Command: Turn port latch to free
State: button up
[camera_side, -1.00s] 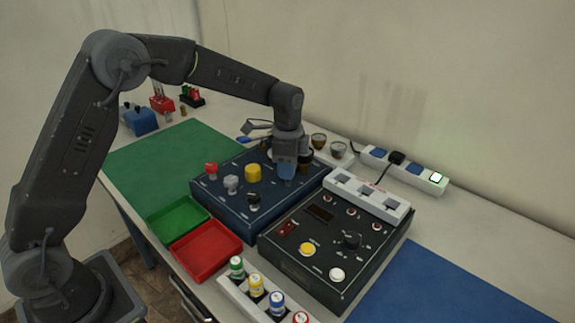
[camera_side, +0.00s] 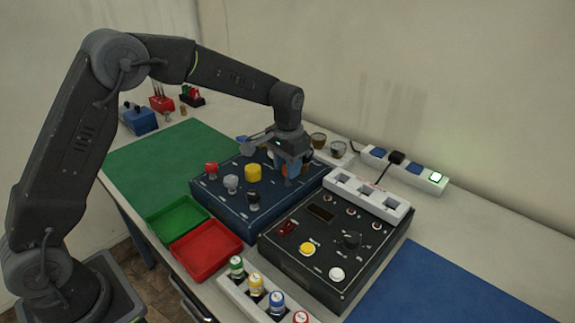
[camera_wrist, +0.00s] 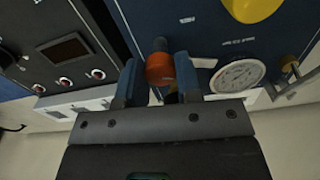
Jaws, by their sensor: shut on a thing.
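The blue panel box (camera_side: 222,196) stands on the bench, and its top also shows in the wrist view (camera_wrist: 205,42). An orange-red knob (camera_wrist: 160,68) with a dark tip sits on this panel; I take it to be the port latch. My gripper (camera_wrist: 160,80) points down at the panel's far right part. Its two blue fingers are shut on the orange knob, one on each side. In the side view my gripper (camera_side: 292,172) mostly hides the knob. The latch's marks cannot be read.
A yellow knob (camera_side: 253,172), a red knob (camera_side: 211,169) and a grey knob (camera_side: 231,183) stand on the same panel. A round gauge (camera_wrist: 237,75) lies beside my fingers. A black control box (camera_side: 330,262) is close on the right. Green (camera_side: 178,219) and red (camera_side: 205,249) trays lie in front.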

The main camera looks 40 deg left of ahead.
jog(key=shift+r+n, duration=0.1)
jog(key=shift+n, duration=1.1)
jog(key=o, duration=0.6)
jog(key=shift+o, duration=0.2)
notch_tip(320, 180, up, 14)
